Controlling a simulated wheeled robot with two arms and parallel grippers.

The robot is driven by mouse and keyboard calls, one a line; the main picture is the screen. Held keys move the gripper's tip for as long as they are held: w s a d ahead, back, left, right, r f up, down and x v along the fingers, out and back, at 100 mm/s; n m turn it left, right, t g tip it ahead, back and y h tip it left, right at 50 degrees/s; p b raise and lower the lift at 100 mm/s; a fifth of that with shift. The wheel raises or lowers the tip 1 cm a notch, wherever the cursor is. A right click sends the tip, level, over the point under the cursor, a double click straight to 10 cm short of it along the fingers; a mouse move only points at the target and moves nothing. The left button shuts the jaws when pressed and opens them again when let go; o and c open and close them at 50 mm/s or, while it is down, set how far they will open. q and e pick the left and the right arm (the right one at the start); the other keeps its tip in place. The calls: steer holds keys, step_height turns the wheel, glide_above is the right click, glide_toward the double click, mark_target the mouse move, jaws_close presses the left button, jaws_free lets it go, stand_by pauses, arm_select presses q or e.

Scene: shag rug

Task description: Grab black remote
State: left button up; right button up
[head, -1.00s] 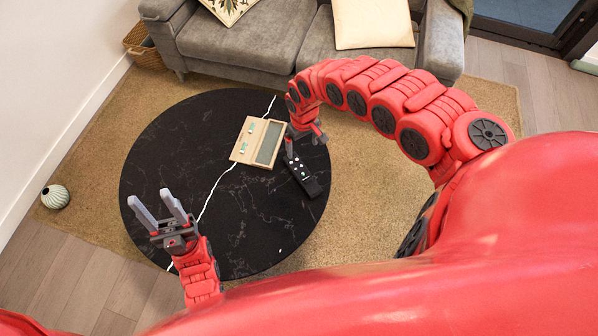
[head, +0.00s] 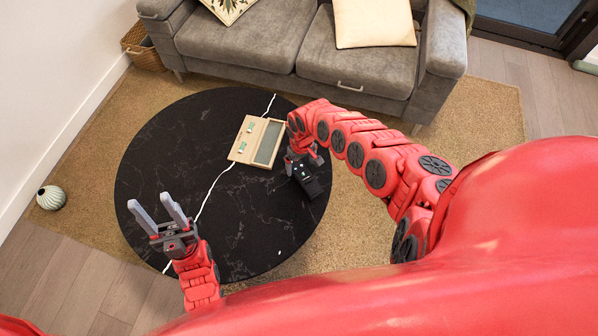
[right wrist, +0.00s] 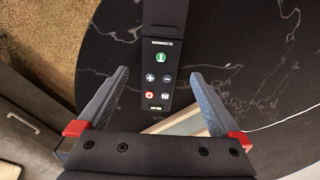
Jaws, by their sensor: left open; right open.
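The black remote (head: 309,183) lies on the round black table (head: 240,230), near its right edge. In the right wrist view the remote (right wrist: 166,45) shows several coloured and white buttons and runs up between the fingers. My right gripper (head: 305,163) is over the remote's far end. In the right wrist view its fingers (right wrist: 160,88) are open, one on each side of the remote, with gaps between. My left gripper (head: 158,208) is open and empty over the table's left side. The remote's far end is partly hidden by my right gripper in the head view.
A beige device with a dark panel (head: 266,144) lies just left of the remote. A white cord (head: 212,187) crosses the table. A grey sofa (head: 270,48) stands behind, and a striped vase (head: 51,197) is on the left. The table's front middle is clear.

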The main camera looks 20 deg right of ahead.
steer(key=shift+w+a+f, duration=0.1)
steer(key=shift+w+f, duration=0.05)
steer(key=shift+f, duration=0.5)
steer(key=shift+f+b, duration=0.65)
steer(key=shift+f, duration=0.3)
steer(key=c, duration=1.6)
